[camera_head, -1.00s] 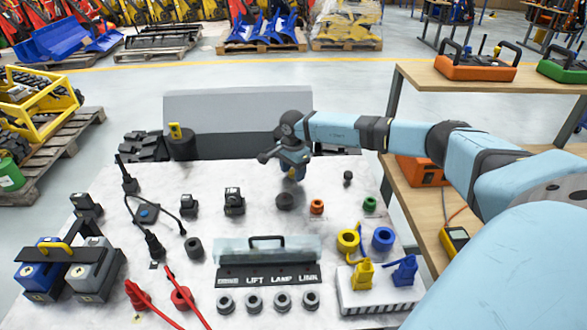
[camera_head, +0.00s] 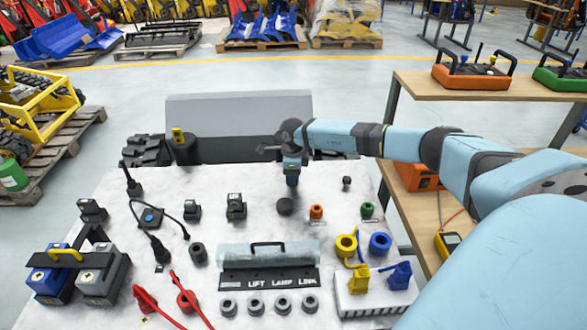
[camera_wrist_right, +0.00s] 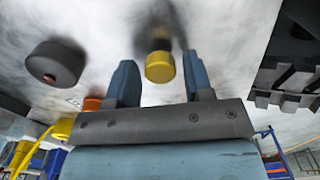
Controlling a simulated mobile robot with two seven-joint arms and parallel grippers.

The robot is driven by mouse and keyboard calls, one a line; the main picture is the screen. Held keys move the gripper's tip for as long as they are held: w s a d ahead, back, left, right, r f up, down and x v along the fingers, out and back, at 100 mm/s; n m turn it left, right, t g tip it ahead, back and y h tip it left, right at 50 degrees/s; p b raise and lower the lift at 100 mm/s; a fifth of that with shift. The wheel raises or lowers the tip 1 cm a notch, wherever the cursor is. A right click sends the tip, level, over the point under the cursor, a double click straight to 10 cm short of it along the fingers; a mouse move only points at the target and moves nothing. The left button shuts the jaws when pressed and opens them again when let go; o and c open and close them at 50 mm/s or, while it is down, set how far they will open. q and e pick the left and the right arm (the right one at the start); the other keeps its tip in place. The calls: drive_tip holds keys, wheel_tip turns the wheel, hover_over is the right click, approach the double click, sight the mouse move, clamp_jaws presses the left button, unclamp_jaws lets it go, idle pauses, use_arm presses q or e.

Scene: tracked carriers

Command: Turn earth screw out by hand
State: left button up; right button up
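In the right wrist view a yellow round-topped knob (camera_wrist_right: 160,66) stands between my right gripper's fingers (camera_wrist_right: 159,84). A narrow gap shows on each side, so the gripper is open around it. No label shows that it is the earth screw. In the head view my right gripper (camera_head: 291,182) points down over the back of the white table, and the yellow knob is hidden there. A dark round knob (camera_head: 285,206) stands just in front of it; it also shows in the wrist view (camera_wrist_right: 55,63). My left gripper is not in view.
Orange (camera_head: 316,211) and green (camera_head: 367,210) knobs and a small dark knob (camera_head: 347,184) stand to the right. A grey carrier (camera_head: 238,108) with black tracks lies behind the table. A clear-covered panel (camera_head: 268,256) lies in front. A shelf (camera_head: 500,82) stands at the right.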

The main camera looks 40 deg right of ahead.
drive_tip(key=c, duration=0.5)
drive_tip(key=shift+f+n+b, duration=0.2)
drive_tip(key=shift+n+b, duration=0.5)
drive_tip(key=shift+n, duration=0.3)
drive_tip(key=shift+c, duration=0.2)
drive_tip(key=n+b, duration=0.1)
drive_tip(key=n, duration=0.2)
drive_tip(key=n+b, duration=0.1)
drive_tip(key=n, duration=0.2)
drive_tip(key=shift+b, duration=0.3)
drive_tip(key=shift+r+n, duration=0.2)
drive_tip(key=shift+n, duration=0.7)
